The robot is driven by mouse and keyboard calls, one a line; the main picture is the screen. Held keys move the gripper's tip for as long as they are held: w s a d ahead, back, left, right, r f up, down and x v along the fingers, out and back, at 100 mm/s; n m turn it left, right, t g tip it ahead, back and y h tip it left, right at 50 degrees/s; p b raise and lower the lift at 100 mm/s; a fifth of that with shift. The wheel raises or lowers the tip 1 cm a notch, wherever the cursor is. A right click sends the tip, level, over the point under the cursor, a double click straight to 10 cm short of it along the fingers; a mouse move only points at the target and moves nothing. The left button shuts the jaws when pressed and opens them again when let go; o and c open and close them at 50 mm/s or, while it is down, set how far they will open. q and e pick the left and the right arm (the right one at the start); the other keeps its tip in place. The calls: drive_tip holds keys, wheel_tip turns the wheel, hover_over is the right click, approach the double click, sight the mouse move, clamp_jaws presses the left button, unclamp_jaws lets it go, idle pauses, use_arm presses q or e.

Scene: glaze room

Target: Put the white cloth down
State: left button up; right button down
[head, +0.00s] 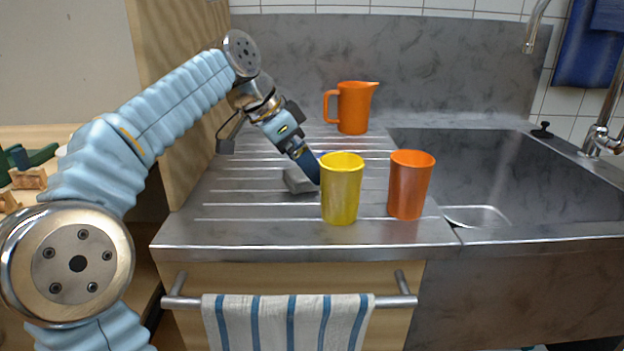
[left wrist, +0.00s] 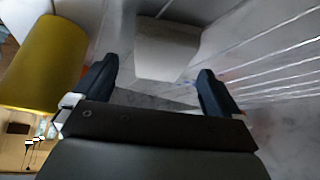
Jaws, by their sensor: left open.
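The white cloth (head: 298,182), a small folded pale grey-white pad, lies on the ribbed steel drainboard (head: 240,228), behind and left of the yellow cup. It also shows in the left wrist view (left wrist: 167,48), just beyond my fingertips and between their lines. My left gripper (head: 308,168) reaches down close above the cloth, its blue fingers partly hidden by the yellow cup. In the left wrist view my left gripper (left wrist: 157,70) is open with its fingers wide apart and nothing held. My right gripper is in neither view.
A yellow cup (head: 341,190) stands close beside my left gripper and shows in the left wrist view (left wrist: 42,62). An orange cup (head: 410,185) stands to its right, an orange jug (head: 354,108) behind. The sink (head: 470,170) is at right. A striped towel (head: 290,322) hangs in front.

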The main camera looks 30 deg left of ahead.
use_arm(q)
drive_tip(key=shift+x, duration=1.15)
drive_tip(key=shift+c, duration=0.3)
drive_tip(key=shift+r, duration=0.1)
drive_tip(key=c, duration=1.2)
